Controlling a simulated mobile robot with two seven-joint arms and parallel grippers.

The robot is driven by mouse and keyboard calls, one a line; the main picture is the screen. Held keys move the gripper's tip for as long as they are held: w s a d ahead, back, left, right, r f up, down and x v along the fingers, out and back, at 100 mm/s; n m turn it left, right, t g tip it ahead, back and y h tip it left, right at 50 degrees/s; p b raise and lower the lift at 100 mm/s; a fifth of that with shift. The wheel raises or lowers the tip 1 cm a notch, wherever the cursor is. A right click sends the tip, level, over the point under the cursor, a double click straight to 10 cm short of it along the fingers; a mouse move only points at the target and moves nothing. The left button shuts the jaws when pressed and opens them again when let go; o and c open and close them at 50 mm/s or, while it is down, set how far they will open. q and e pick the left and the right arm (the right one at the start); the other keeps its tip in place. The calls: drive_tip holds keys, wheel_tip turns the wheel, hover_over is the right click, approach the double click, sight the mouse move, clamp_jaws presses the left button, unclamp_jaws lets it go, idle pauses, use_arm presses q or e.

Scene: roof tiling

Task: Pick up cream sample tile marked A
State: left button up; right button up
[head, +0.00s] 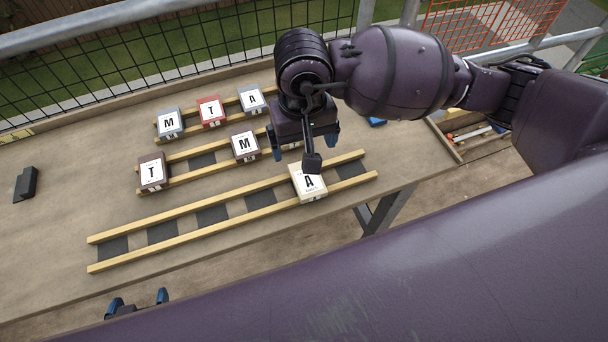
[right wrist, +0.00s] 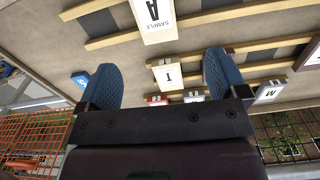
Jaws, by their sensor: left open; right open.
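The cream sample tile marked A (head: 308,186) lies on the right part of the front wooden rack (head: 190,209). My right gripper (head: 304,142) is open and empty above the racks, just behind the tile in the head view. In the right wrist view its fingers (right wrist: 163,85) are wide apart, with a pale T tile (right wrist: 167,76) visible beyond them. My left gripper (head: 138,302) is open and empty at the lower left, by the table's front edge.
Behind are racks with a brown T tile (head: 152,172), a brown M tile (head: 245,145), a grey-blue M tile (head: 170,122), a red T tile (head: 211,111) and a grey-blue A tile (head: 251,99). A tray (head: 453,150) stands right; a black block (head: 25,184) lies left.

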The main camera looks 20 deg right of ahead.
hover_over(303, 176)
wheel_tip(303, 176, down, 6)
drive_tip(key=shift+r, duration=0.2)
drive_tip(key=shift+s+d+f+b, duration=0.1)
drive_tip(key=shift+d+f+b, duration=0.15)
drive_tip(key=shift+f, duration=1.1)
drive_tip(key=shift+d+f+b, duration=0.1)
drive_tip(key=shift+f+b, duration=0.1)
drive_tip(key=shift+f, duration=1.1)
drive_tip(key=c, duration=1.1)
drive_tip(key=shift+r, duration=0.15)
